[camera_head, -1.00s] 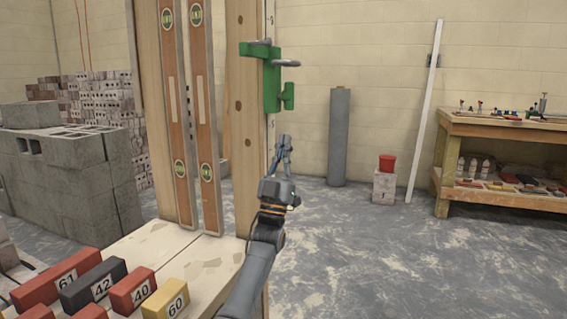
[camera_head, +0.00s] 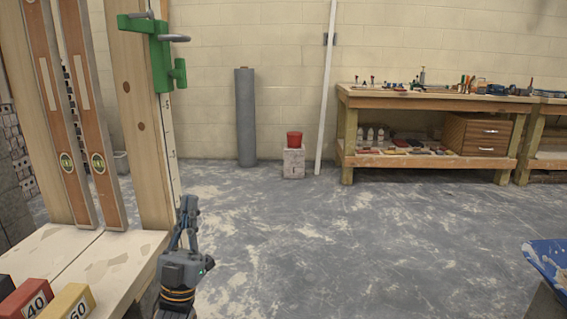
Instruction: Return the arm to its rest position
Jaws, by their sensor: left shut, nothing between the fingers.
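My left gripper (camera_head: 190,203) shows at the lower left of the head view, pointing up. Its fingers are shut and nothing is between them. It stands just right of the wooden post (camera_head: 143,130) and the edge of the board top (camera_head: 95,262), apart from the numbered blocks. My right gripper is not in view.
A red block marked 40 (camera_head: 28,298) and a yellow block marked 60 (camera_head: 70,302) lie on the board. A green clamp (camera_head: 160,60) sits on the post. A workbench (camera_head: 440,102) stands at the back right, a blue tub (camera_head: 550,262) at the right edge. The middle floor is clear.

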